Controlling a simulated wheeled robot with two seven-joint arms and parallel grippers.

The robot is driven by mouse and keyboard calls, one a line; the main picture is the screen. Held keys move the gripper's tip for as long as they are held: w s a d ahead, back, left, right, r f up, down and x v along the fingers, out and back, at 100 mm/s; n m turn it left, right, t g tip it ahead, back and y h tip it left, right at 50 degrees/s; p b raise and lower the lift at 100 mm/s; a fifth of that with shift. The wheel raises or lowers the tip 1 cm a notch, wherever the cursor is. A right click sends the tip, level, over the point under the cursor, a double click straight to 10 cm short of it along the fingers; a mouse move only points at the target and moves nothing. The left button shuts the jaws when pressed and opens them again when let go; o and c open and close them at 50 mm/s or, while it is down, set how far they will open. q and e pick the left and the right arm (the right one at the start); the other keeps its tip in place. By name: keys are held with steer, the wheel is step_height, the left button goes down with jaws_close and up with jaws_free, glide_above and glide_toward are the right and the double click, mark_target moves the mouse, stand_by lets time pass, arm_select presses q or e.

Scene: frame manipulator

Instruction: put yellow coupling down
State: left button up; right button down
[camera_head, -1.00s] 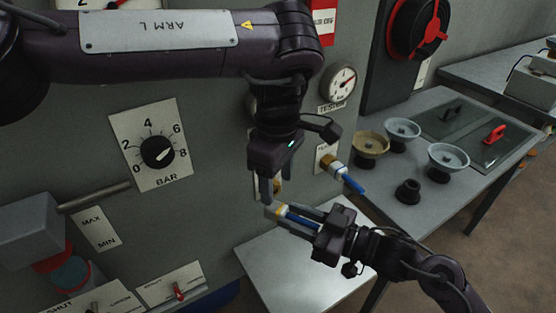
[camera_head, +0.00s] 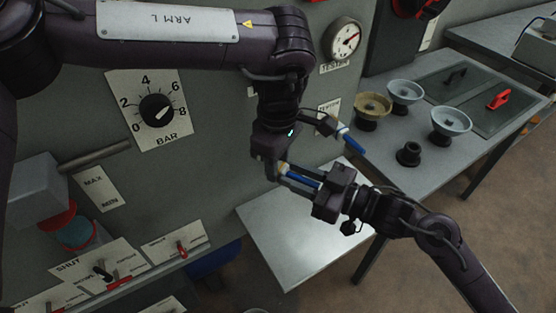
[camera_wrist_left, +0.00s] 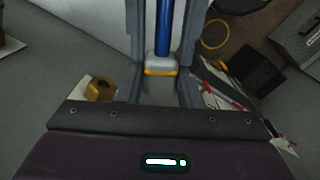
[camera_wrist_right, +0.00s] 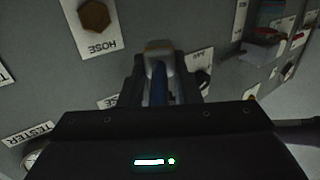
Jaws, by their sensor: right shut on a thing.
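The yellow coupling (camera_head: 285,169) has a pale body with a yellow ring and a blue hose end. My right gripper (camera_head: 300,180) is shut on it and holds it up in front of the panel. It also shows in the right wrist view (camera_wrist_right: 158,48), pointing away from that wrist. My left gripper (camera_head: 272,176) reaches down to its front end. In the left wrist view the coupling (camera_wrist_left: 161,66) lies between my left fingers, which look open with narrow gaps beside it. Its exact contact with the left fingers is hidden.
A second fitting with a blue hose (camera_head: 353,143) sticks out of the panel behind the grippers. A bare grey shelf (camera_head: 300,245) lies below. The bench at right holds several bowl-like stands (camera_head: 450,122) and a black socket (camera_head: 408,153). Panel switches (camera_head: 105,272) are lower left.

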arm_select(q)
steer(key=c, duration=0.5)
jaws_close()
arm_select(e)
steer(key=c, duration=1)
jaws_free()
steer(key=shift+o, duration=0.2)
